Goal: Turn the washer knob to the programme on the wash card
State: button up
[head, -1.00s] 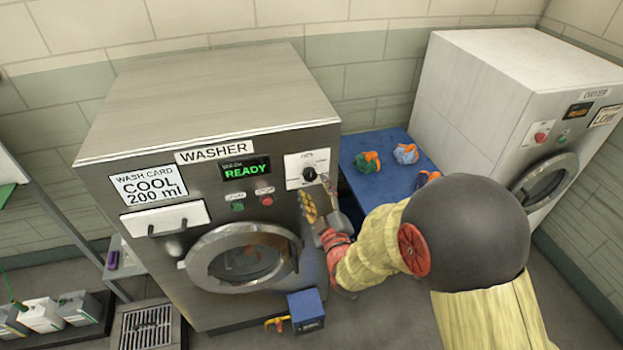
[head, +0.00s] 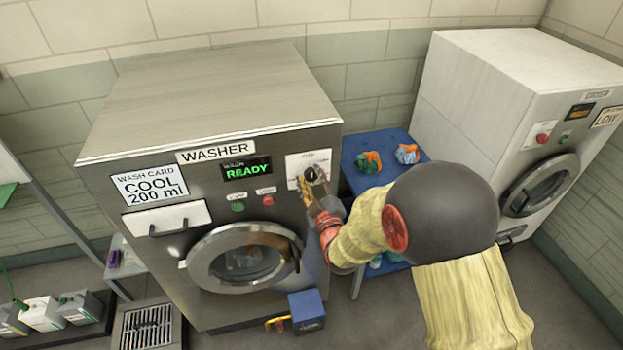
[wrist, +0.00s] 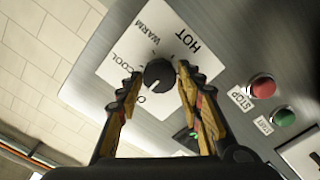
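The washer (head: 215,100) has a dark round knob (head: 311,174) on a white dial plate at its upper right. In the wrist view the knob (wrist: 159,74) sits on a plate marked COOL, WARM and HOT; a label starting with O is partly hidden by a finger. I cannot read the knob's pointer surely. The wash card (head: 150,185) reads COOL 200 ml. My gripper (head: 311,182) is at the dial; in the wrist view my gripper (wrist: 159,76) is open, one finger on each side of the knob. I see no clear contact.
Green and red buttons (head: 253,203) sit left of the knob, below a display (head: 246,168) reading READY. The round door (head: 243,258) is below. A blue table (head: 366,146) with cloth bundles stands between the washer and the dryer (head: 510,100).

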jog(key=c, duration=0.8)
jog(key=shift+o, duration=0.2)
jog(key=shift+f+m+b, duration=0.1)
jog(key=shift+m+b, duration=0.2)
jog(key=shift+b, duration=0.15)
jog(key=shift+m+b, duration=0.5)
jog(key=shift+b, duration=0.3)
jog(key=m+b, duration=0.4)
jog(key=b, duration=0.1)
jog(key=shift+d, duration=0.15)
jog(key=m+b, duration=0.4)
jog(key=b, duration=0.1)
jog(key=shift+m, duration=0.4)
jog(key=shift+d+m+b, duration=0.1)
jog(key=shift+m+b, duration=0.35)
jog(key=shift+m, duration=0.15)
